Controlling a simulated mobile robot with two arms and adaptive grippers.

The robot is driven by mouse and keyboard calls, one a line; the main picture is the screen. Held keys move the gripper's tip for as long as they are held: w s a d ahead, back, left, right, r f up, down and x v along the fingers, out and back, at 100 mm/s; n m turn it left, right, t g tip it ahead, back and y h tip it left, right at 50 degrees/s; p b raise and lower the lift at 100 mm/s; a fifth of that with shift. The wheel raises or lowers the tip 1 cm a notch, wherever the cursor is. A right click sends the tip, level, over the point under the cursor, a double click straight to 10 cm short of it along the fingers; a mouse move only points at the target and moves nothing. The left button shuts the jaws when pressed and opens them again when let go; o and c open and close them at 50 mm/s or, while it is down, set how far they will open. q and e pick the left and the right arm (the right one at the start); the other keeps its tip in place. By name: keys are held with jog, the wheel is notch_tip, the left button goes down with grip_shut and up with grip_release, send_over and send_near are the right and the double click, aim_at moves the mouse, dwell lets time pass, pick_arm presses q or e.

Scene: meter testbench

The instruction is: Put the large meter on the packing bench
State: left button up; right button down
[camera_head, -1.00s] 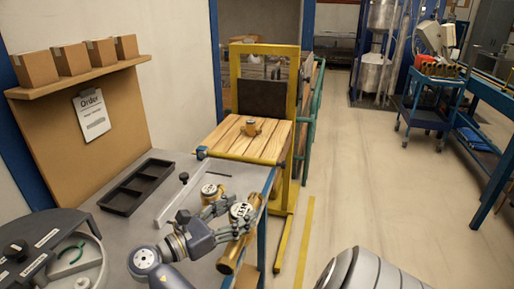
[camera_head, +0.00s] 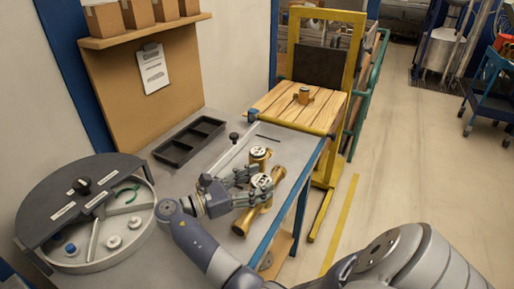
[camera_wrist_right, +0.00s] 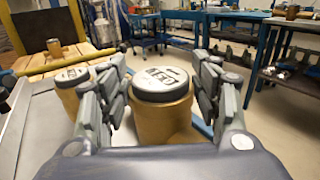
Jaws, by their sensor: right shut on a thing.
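The large meter (camera_head: 263,182) is a brass body with a pale, dark-rimmed dial and a long brass pipe. It is at the right edge of the grey bench. My right gripper (camera_head: 249,190) is shut on its body, with fingers on both sides. The wrist view shows the large meter (camera_wrist_right: 162,104) between the fingers, dial up. I cannot tell whether it is raised off the bench. A second brass meter (camera_head: 259,155) stands just behind it and shows left of the fingers in the wrist view (camera_wrist_right: 75,80). My left gripper is not in view.
A wood-topped table (camera_head: 275,108) with a yellow frame bears a small brass meter (camera_head: 304,94). The grey bench (camera_head: 222,150) holds a black tray (camera_head: 189,141) and a round case (camera_head: 85,205). Several boxes sit on a shelf (camera_head: 150,30).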

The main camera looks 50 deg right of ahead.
jog(key=shift+r, duration=0.1)
jog(key=c, duration=0.5)
grip_release()
jog(key=shift+s, duration=0.1)
jog(key=shift+a, duration=0.1)
jog(key=b+v, duration=0.1)
jog(key=v, duration=0.5)
jog(key=shift+a+b, duration=0.2)
jog(key=shift+b, duration=0.1)
jog(key=shift+w+a, duration=0.2)
jog(key=shift+a, duration=0.3)
